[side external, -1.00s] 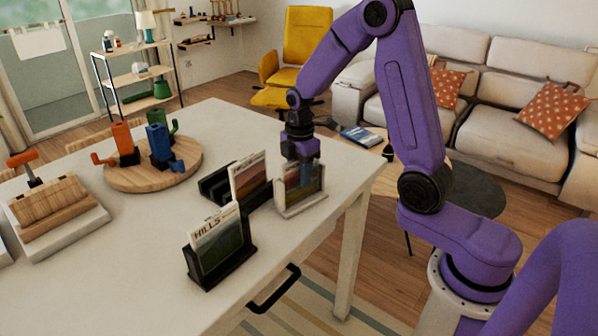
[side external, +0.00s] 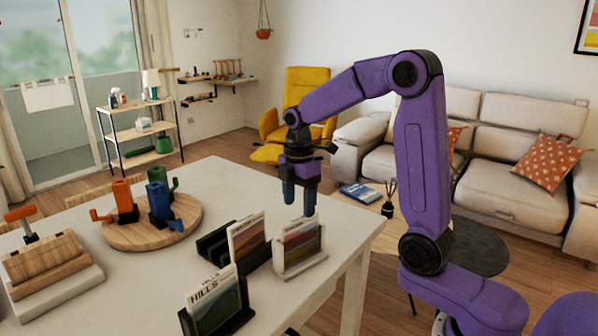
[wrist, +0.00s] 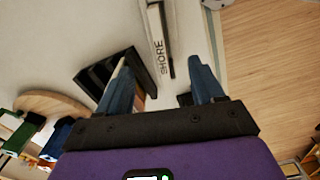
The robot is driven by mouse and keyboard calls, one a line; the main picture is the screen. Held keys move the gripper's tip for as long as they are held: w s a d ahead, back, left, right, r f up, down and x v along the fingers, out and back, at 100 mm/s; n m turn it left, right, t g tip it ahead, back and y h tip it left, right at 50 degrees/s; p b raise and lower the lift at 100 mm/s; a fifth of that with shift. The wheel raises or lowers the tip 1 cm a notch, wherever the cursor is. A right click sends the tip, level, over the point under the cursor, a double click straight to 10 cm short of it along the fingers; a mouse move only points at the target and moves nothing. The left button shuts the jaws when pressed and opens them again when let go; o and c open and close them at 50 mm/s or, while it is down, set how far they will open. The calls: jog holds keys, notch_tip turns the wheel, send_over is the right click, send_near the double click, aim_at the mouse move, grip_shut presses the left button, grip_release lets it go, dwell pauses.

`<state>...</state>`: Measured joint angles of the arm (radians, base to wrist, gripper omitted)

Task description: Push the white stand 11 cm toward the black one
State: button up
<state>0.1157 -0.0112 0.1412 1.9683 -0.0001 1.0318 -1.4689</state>
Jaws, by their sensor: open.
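The white stand (side external: 291,269) holds an upright picture card near the right edge of the table; in the wrist view, its card (wrist: 157,45) reads SHORE. Left of it and apart stands a slotted black stand (side external: 212,247) with a card (side external: 247,238) at its near side. Another black stand (side external: 243,316) in front holds a card marked HILLS. My gripper (side external: 299,206) is open and empty, pointing down just above and behind the white stand.
A round wooden board (side external: 125,236) with orange, blue and green items lies left on the table (side external: 150,285). A wooden block on a white base (side external: 55,290) is at far left. A low table (side external: 372,211) with a book stands beyond the right edge.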

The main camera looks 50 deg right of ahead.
notch_tip(320, 180, up, 8)
jog(key=shift+f, duration=0.1)
dwell(0.6)
jog(key=s+a+f+m, duration=0.1)
jog(key=s+a+f, duration=0.4)
jog(key=s+a, duration=0.55)
jog(key=s+f+m, duration=0.1)
jog(key=s+f, duration=0.1)
jog(key=s, duration=0.6)
jog(key=s+f+m, duration=0.1)
jog(key=s+f, duration=0.1)
jog(key=s, duration=0.7)
jog(key=shift+s+d+f, duration=0.2)
jog(key=shift+s+f, duration=0.05)
jog(key=shift+f, duration=0.15)
